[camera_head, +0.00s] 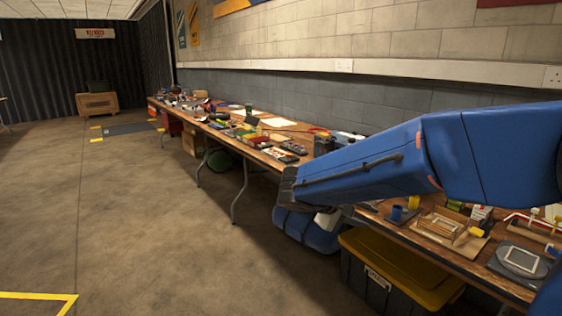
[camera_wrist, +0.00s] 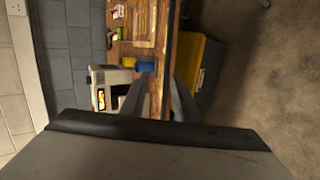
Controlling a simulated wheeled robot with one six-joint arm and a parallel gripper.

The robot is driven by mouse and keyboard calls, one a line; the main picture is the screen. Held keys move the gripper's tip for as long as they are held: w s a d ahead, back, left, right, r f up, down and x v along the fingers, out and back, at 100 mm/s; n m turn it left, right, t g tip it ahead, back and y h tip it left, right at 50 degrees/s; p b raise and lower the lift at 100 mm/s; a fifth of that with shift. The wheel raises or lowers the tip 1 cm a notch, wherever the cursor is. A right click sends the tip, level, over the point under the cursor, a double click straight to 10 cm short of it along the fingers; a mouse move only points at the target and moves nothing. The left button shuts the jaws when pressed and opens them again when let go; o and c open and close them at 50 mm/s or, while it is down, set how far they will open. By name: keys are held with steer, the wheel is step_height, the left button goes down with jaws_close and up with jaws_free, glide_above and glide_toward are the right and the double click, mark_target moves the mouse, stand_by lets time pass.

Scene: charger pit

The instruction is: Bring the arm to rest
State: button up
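My blue arm reaches across the right half of the head view from the right edge, over the long workbench (camera_head: 414,238). A blue cylinder (camera_wrist: 146,66) lies beyond the left fingertip; I cannot tell how far away.
A black bin with a yellow lid (camera_head: 415,270) stands under the bench, below my arm; it also shows in the wrist view (camera_wrist: 207,65). Fixtures and small parts crowd the bench. The grey block wall (camera_head: 400,100) runs behind it. Open concrete floor (camera_head: 130,220) lies left.

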steer(key=s+d+f+m+g+y, duration=0.15)
steer(key=s+d+y, duration=0.25)
steer(key=s, duration=0.6)
steer(key=s+d+f+m+g+y, duration=0.1)
steer(key=s+d+f+m+y, duration=0.2)
steer(key=s, duration=0.7)
steer(key=s+a+f+t+y, duration=0.2)
steer(key=s+y, duration=0.1)
steer(key=s, duration=0.4)
steer(key=shift+s+m+y, duration=0.3)
steer(key=shift+m, duration=0.05)
steer(key=shift+d+f, duration=0.1)
steer(key=shift+d, duration=0.05)
